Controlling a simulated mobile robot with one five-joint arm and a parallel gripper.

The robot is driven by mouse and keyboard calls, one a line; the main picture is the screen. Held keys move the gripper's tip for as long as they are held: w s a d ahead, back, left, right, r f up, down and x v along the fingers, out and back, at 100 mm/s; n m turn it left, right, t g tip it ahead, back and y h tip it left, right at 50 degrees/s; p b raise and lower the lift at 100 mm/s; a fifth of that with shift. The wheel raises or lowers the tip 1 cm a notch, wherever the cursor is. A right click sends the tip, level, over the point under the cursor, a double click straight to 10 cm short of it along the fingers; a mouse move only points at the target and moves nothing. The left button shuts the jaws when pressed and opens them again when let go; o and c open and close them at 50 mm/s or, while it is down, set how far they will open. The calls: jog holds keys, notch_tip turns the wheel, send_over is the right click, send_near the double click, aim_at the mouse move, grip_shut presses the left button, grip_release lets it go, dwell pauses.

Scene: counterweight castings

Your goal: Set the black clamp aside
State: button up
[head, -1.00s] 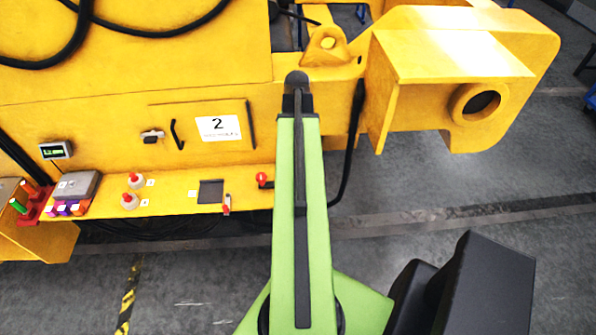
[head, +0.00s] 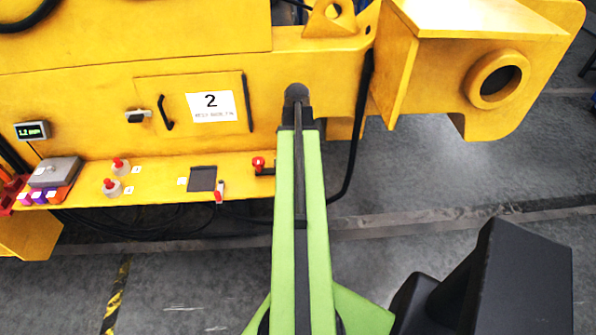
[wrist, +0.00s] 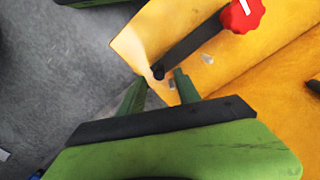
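The black clamp (head: 265,171) is a dark bar with a red knob (head: 258,162). It sits at the right end of the yellow ledge, just left of my arm in the head view, which may hide part of it. In the wrist view the clamp (wrist: 190,47) runs diagonally over the yellow ledge, its red lobed knob at the upper right. In the head view the fingers are hidden.
The yellow ledge (head: 145,198) also holds a dark square pad (head: 202,179), a small red-and-white item (head: 219,191), two red-topped pots (head: 120,166) and a grey box (head: 54,172). A black cable (head: 357,130) hangs right of my arm. A panel marked 2 (head: 211,106) is above.

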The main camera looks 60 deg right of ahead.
notch_tip(320, 180, down, 3)
jog(key=shift+r+b, duration=0.15)
jog(key=shift+b, duration=0.5)
jog(key=shift+r, duration=0.1)
grip_shut()
jog(key=shift+w+d, duration=0.1)
dwell(0.7)
